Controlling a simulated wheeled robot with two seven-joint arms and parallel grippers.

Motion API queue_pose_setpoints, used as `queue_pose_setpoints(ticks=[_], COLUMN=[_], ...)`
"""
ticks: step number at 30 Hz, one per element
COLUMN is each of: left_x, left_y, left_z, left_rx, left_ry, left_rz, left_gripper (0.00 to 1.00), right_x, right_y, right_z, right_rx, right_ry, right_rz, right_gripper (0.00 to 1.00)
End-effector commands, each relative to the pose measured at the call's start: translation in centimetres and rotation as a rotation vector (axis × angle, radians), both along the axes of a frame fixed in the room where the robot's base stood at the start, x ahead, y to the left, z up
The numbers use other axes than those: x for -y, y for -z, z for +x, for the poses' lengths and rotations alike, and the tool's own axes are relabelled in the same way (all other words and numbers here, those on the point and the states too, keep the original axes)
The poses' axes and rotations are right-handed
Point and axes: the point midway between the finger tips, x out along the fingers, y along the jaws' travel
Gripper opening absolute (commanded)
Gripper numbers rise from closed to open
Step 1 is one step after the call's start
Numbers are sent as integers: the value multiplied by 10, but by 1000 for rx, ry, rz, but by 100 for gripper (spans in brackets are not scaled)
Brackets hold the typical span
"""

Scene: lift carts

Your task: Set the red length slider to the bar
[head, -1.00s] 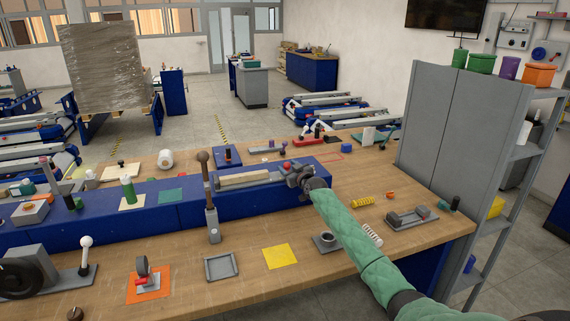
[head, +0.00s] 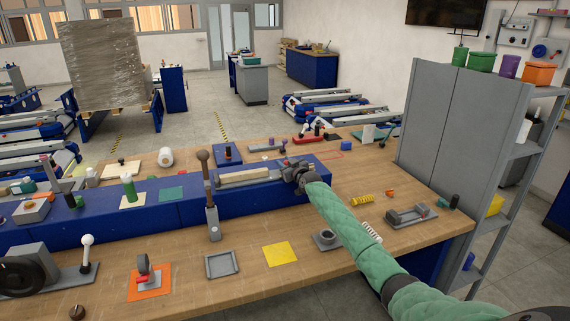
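A pale wooden bar (head: 245,176) lies on a grey rail fixture (head: 262,181) on top of the long blue raised block at the middle of the bench. My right gripper (head: 287,169) is at the right end of this fixture, just right of the bar. The red length slider is largely hidden behind my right gripper, so I cannot tell its exact gap to the bar. The fingers are small and dark here, and whether they are open or shut on the slider is unclear. My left gripper is not in view.
A brown-knobbed lever (head: 207,185) stands upright in front of the bar's left end. A yellow square (head: 280,254), a grey tray (head: 221,265) and a grey ring holder (head: 326,239) lie nearer. A tall grey cabinet (head: 463,140) bounds the right side.

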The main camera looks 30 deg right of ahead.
Motion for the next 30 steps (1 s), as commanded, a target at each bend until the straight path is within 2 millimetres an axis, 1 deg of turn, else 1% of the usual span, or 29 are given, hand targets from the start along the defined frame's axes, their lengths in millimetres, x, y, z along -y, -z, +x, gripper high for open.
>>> queue_pose_setpoints(ticks=[2, 5, 8, 13, 23, 24, 26, 27, 30], left_x=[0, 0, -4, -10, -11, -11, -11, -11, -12], left_y=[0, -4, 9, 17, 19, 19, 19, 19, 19], left_z=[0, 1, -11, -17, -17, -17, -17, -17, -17], left_rx=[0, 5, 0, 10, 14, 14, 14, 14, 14], left_ry=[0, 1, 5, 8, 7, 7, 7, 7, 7], left_rz=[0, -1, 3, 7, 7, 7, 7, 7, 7], left_gripper=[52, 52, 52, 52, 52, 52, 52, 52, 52], right_x=[0, -6, -18, -33, -35, -35, -35, -35, -35], right_y=[0, -1, -2, -1, 0, 0, 0, 0, 0], right_z=[0, 2, 5, 8, 8, 8, 8, 8, 8], right_rx=[0, 0, 0, 0, 0, 0, 0, 0, 0], right_ry=[0, -1, -2, -1, 1, 1, 1, 1, 1], right_rz=[0, 1, 3, 1, 0, 0, 0, 0, 0], right_gripper=[0, 0, 0, 0, 0, 36, 48, 50, 50])
